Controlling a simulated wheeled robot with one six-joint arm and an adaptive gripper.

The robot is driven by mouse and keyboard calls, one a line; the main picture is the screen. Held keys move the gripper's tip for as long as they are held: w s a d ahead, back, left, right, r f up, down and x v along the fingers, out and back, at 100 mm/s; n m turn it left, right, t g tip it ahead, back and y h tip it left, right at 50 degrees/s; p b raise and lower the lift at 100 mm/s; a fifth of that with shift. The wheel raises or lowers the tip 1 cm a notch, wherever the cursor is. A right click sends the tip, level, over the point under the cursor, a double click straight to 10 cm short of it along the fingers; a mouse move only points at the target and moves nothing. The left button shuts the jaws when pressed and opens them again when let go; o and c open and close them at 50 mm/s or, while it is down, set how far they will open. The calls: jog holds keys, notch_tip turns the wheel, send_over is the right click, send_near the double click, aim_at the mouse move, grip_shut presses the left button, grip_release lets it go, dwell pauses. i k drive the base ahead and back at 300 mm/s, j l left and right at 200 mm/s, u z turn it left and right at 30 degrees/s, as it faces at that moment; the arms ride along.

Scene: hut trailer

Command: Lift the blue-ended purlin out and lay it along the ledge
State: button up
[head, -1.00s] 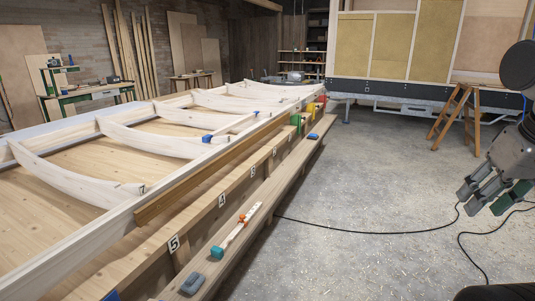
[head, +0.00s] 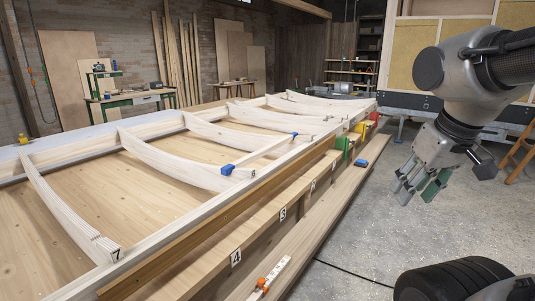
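A pale slim bar with blue ends, which looks like the blue-ended purlin (head: 262,152), lies slanted among the curved ribs of the white frame. Its near blue end (head: 228,170) is beside a rib marked 8, and its far blue end is near the frame's long side rail. A long wooden ledge (head: 325,217) runs along the right side of the frame, below the numbered board. My gripper (head: 415,193) hangs over the concrete floor, right of the ledge and well apart from the purlin. Its fingers are spread and nothing is between them.
Green (head: 343,147), yellow (head: 360,128) and red blocks stand along the frame's far right side. A blue item (head: 361,163) and an orange-and-white tool (head: 272,278) lie on the ledge. A black cable crosses the floor. Open floor lies right of the ledge.

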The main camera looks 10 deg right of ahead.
aim_at(226, 171)
jog(key=i+l+u, duration=0.15)
jog(key=u, duration=0.3)
jog(key=i+l+u, duration=0.1)
jog(key=l+u, duration=0.15)
jog(key=u, duration=0.2)
jog(key=i+l+u, duration=0.15)
jog(key=l+u, duration=0.15)
jog(key=l, duration=0.6)
jog(key=i+l+u, duration=0.1)
jog(key=l+u, duration=0.2)
jog(key=l, duration=2.1)
jog(key=i+u, duration=0.05)
jog(key=i, duration=0.05)
